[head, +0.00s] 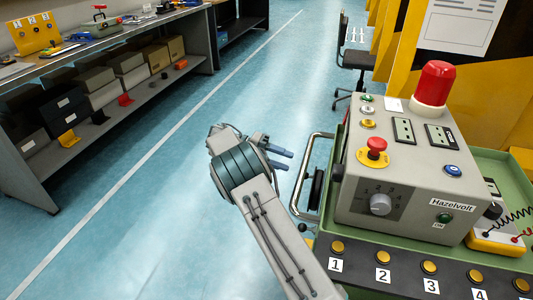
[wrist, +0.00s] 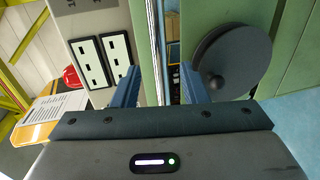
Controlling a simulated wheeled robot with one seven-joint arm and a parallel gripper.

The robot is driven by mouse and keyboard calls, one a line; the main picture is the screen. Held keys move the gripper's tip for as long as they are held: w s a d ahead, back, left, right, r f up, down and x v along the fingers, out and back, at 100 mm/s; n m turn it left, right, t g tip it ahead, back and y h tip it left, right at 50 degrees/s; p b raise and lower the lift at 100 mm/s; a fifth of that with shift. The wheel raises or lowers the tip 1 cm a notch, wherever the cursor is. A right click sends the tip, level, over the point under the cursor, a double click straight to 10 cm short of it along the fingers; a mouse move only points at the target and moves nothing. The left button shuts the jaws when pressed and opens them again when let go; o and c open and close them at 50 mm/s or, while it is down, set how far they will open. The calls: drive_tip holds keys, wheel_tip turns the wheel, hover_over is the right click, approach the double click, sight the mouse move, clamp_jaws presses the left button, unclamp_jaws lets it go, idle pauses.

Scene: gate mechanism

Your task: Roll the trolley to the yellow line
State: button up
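The trolley (head: 455,262) is green and stands at the right of the head view, with a grey control box on top. Its silver bar handle (head: 311,165) sticks out on the left side. My gripper (head: 284,158) is just left of the handle, pointing toward it. In the wrist view the fingers (wrist: 160,75) are apart, with a silver upright bar, seemingly the handle (wrist: 156,40), showing between them. I cannot tell whether the bar is between the fingertips or beyond them. No yellow line on the floor shows; the visible floor line is white (head: 160,142).
A dark handwheel (wrist: 232,58) sits on the trolley's side, close to one finger. The control box (head: 415,170) carries a red beacon (head: 436,82). A workbench with boxes (head: 100,52) lines the left. A black chair (head: 352,58) stands behind. Blue floor between is clear.

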drive_tip(key=shift+p+v, duration=1.45)
drive_tip(key=shift+v, duration=1.25)
